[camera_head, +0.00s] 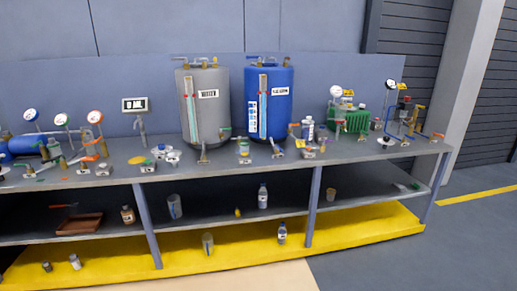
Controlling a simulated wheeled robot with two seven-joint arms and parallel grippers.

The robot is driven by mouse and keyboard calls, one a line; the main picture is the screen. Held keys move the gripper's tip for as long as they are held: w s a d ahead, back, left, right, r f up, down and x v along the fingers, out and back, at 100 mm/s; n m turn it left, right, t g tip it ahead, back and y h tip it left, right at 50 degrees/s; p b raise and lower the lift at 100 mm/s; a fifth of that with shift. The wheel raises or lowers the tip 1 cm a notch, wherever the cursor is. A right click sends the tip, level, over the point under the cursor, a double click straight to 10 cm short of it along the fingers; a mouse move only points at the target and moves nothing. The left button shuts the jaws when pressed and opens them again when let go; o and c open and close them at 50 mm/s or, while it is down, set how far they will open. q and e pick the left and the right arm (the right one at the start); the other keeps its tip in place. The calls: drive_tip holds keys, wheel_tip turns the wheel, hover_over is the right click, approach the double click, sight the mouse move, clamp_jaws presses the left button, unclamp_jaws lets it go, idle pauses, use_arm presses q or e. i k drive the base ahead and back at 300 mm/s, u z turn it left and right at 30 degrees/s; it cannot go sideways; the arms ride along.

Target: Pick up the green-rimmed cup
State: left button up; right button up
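A small cup-like container (244,148) with green and yellow colouring stands on the bench top, in front of the gap between the grey tank and the blue tank. It is too small to tell whether the green is its rim. A grey cup (174,207) stands on the middle shelf, another (207,244) on the yellow bottom shelf, and a small tan cup (331,194) farther right on the middle shelf. I cannot make out a green rim on these. Neither of my grippers is in view.
Bottles and a brown tray (80,224) sit on the middle shelf. The floor (430,250) at right is clear.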

sight(244, 145)
drive_tip(key=z, duration=0.8)
drive_tip(key=i, duration=0.7)
drive_tip(key=z, duration=1.1)
drive_tip(key=i, duration=1.75)
drive_tip(key=u, duration=1.2)
drive_tip(key=i, duration=0.7)
drive_tip(key=u, duration=0.85)
